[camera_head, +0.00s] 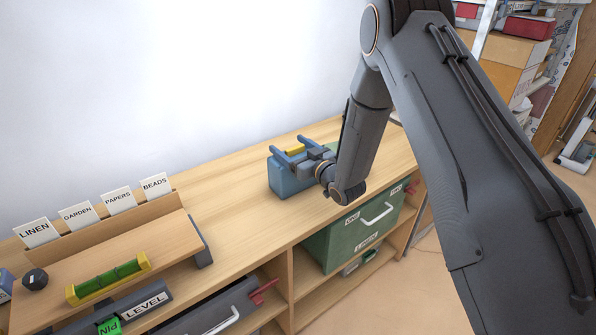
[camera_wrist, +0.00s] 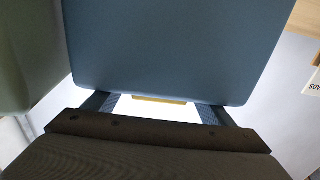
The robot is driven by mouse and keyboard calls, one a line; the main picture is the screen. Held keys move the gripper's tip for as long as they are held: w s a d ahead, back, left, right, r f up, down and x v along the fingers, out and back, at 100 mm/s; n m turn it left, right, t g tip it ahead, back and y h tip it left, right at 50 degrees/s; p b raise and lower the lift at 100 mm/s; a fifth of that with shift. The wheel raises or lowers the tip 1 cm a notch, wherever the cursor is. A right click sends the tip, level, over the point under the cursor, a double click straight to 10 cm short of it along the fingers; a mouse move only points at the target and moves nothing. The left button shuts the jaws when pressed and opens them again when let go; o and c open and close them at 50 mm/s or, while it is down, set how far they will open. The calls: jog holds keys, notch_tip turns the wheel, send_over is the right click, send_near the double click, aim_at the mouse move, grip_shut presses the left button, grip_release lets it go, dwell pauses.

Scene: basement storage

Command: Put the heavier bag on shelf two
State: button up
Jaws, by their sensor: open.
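A blue bag (camera_head: 287,180) stands on the wooden counter and fills much of the wrist view (camera_wrist: 160,50). A yellow strip, perhaps its handle (camera_head: 294,150), shows at its top and in the wrist view (camera_wrist: 158,99). My gripper (camera_head: 288,147) is open over the top of the blue bag, its fingers on either side of the yellow strip. A green thing, possibly another bag (camera_wrist: 30,60), stands beside the blue bag, mostly hidden behind my arm in the head view. I cannot tell which bag is heavier.
At left is a rack with LINEN, GARDEN, PAPERS and BEADS cards (camera_head: 118,200) and a green-yellow level (camera_head: 108,278). Boxes (camera_head: 510,50) stand at back right.

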grip_shut()
jog(key=shift+r, duration=0.15)
dwell(0.4)
